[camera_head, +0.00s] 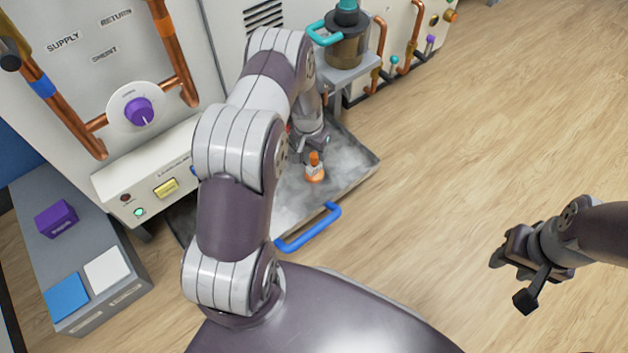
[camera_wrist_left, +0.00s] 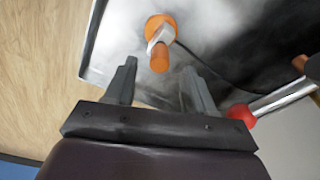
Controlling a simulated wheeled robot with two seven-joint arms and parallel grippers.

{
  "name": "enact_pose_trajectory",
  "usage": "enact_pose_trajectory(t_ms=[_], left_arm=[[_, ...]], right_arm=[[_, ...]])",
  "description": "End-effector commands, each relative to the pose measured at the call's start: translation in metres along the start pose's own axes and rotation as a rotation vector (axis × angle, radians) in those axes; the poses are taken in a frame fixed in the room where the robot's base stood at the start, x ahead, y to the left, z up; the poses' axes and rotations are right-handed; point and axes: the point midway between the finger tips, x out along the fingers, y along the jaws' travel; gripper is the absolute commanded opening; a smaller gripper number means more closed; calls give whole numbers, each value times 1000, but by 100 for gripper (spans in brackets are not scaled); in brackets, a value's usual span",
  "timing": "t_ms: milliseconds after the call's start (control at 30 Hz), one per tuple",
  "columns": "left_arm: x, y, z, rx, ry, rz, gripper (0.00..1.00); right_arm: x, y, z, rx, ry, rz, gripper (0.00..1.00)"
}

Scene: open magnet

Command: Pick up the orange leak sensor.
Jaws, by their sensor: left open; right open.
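The orange leak sensor (camera_head: 315,172) stands on the grey metal tray (camera_head: 350,172) in the head view. It has a wide orange base, a pale band and an orange stem. In the left wrist view the sensor (camera_wrist_left: 160,52) is beyond the fingertips, roughly midway between them. My left gripper (camera_wrist_left: 160,78) is open and empty, close to the sensor. In the head view my left gripper (camera_head: 308,152) is just above and beside the sensor, partly hidden by my arm. My right gripper (camera_head: 508,280) is open and empty over the bare floor at right.
A blue handle (camera_head: 310,228) sticks out at the tray's front. A cabinet with copper pipes (camera_head: 175,55) and a purple knob (camera_head: 138,111) stands at left. A pot (camera_head: 347,45) is above the tray. A red part (camera_wrist_left: 240,116) is beside the right finger. The floor at right is clear.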

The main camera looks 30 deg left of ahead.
Motion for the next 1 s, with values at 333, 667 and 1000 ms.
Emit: enact_pose_trajectory(t_ms=[333, 667, 1000], left_arm=[[52, 0, 0, 0, 2, 0, 54], [87, 0, 0, 0, 2, -1, 54], [86, 0, 0, 0, 1, -1, 0]], right_arm=[[40, 0, 5, 0, -1, 0, 43], [71, 0, 9, 0, -1, 0, 43], [70, 0, 9, 0, -1, 0, 43]])
